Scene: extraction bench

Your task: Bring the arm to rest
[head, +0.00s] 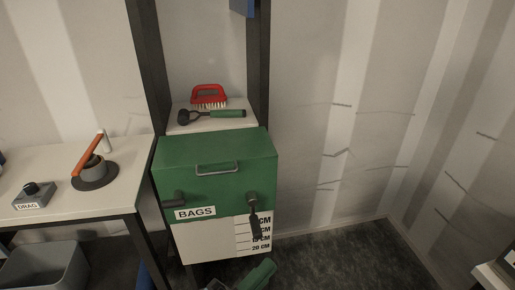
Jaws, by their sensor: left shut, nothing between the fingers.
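My left gripper (216,285) shows only in part at the bottom edge, below the green box. It is shut and empty, apart from the box and the benches. Most of it is cut off by the frame. A green part (258,273) shows beside it at the same edge; I cannot tell what it belongs to. My right gripper is not in view.
A green box labelled BAGS (215,150) has a grey handle and black front fittings. Behind it, a red brush (209,96) and a green-handled tool (228,114) lie on a shelf. The left bench (120,200) holds several items above a grey bin (45,265). The right floor (345,255) is clear.

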